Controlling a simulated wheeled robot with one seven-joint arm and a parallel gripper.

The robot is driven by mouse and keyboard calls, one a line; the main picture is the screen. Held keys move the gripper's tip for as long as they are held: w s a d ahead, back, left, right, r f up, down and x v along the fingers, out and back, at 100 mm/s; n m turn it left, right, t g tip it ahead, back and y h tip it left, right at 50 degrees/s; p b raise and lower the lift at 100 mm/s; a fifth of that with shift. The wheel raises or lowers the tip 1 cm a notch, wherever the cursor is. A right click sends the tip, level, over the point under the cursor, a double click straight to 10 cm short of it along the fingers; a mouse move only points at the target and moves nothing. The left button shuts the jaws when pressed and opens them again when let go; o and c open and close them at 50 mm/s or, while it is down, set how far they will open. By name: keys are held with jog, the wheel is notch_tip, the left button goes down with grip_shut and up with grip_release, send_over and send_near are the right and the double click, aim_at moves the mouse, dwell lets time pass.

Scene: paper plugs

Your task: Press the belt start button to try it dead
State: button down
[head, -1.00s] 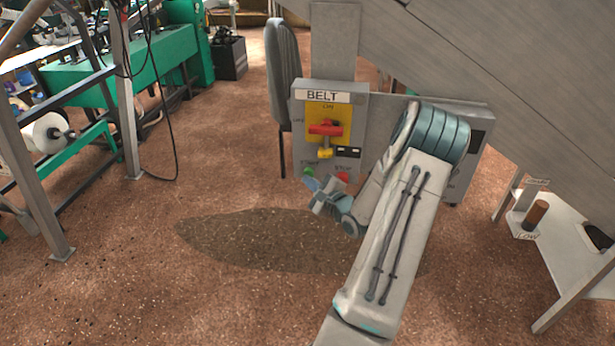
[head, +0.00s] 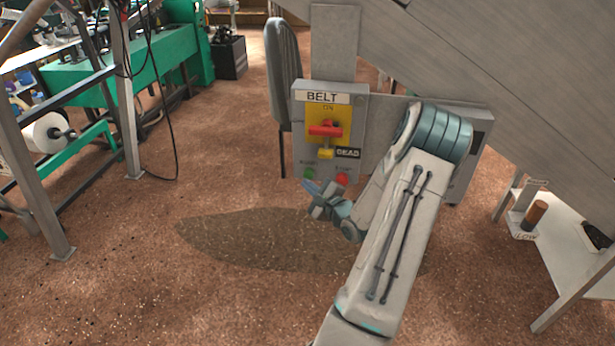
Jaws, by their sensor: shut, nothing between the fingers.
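The grey control box labelled BELT (head: 322,98) stands on a post in the middle of the head view. It has a red rotary handle (head: 325,131) on a yellow plate, with a yellow padlock (head: 326,154) and a dark tag (head: 347,153) below. At its lower edge are the green start button (head: 308,174) at left and the red stop button (head: 343,178) at right. My gripper (head: 308,187) is shut and empty. Its tips appear just below the green button in the picture. Whether they touch the box, I cannot tell.
A grey sloping conveyor frame (head: 540,130) covers the upper right. A grey chair (head: 284,75) stands behind the box at left. A white low table (head: 570,255) with a brown cylinder (head: 536,212) is at right.

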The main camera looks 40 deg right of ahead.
jog(key=shift+s+a+p, duration=0.35)
jog(key=shift+s+a, duration=1.3)
jog(key=shift+a, duration=0.25)
jog(key=w+a+r+n+g+h, duration=0.15)
jog(key=a+r+n+g, duration=0.45)
jog(key=a+n+g, duration=0.6)
jog(key=s+a+r+n+g+y, duration=0.1)
jog(key=s+a+r+n, duration=0.3)
jog(key=s+a+n, duration=0.3)
jog(key=s+a+r+n+g+y, duration=0.1)
jog(key=s+a+r+n, duration=0.4)
jog(key=s+a+n, duration=0.3)
jog(key=s+a, duration=0.2)
jog(key=s, duration=0.1)
jog(key=shift+s+r+y, duration=0.3)
jog(key=shift+s+y, duration=0.05)
